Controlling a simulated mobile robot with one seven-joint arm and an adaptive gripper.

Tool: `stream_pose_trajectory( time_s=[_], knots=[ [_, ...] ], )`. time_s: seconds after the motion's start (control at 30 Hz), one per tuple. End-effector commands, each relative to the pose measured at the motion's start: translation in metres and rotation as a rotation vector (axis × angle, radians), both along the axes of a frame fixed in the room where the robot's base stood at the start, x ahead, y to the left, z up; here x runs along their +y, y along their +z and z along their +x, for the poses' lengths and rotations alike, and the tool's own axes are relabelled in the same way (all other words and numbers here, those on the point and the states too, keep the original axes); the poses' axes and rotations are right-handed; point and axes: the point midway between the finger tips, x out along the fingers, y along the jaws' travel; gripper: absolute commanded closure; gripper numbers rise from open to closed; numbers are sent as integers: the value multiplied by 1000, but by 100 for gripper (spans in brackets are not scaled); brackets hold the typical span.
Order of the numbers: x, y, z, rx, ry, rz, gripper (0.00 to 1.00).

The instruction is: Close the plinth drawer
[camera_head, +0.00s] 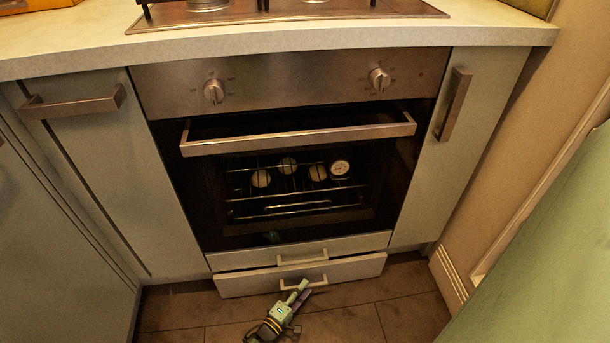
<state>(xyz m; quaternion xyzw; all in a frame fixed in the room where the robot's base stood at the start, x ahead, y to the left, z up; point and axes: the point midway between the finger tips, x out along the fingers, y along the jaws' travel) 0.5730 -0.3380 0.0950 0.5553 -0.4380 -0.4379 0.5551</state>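The plinth drawer (245,283) is the lowest front below the oven, pale with a light bar handle (304,283). Its front stands a little forward of the drawer front above it, so it looks partly open. My gripper (300,288) is at the bottom middle, in front of this drawer, with its tip at or close to the handle. I cannot tell whether it touches the handle. Its fingers are too small to show whether they are open or shut.
Above is a second drawer front (240,260) with its own handle, then the oven (300,185) with a protruding bar handle (300,138). Cabinets flank the oven. A green surface (550,260) fills the lower right. Tiled floor (385,318) is clear right of my arm.

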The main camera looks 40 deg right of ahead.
Motion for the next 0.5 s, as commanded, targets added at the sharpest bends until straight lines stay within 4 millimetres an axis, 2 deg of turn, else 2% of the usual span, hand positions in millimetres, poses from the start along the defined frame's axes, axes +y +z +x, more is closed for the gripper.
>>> stream_pose_trajectory(
  time_s=[0.33,0.5],
  knots=[
    [1,0,0,0,0,0,70],
    [1,0,0,0,0,0,81]
  ],
)
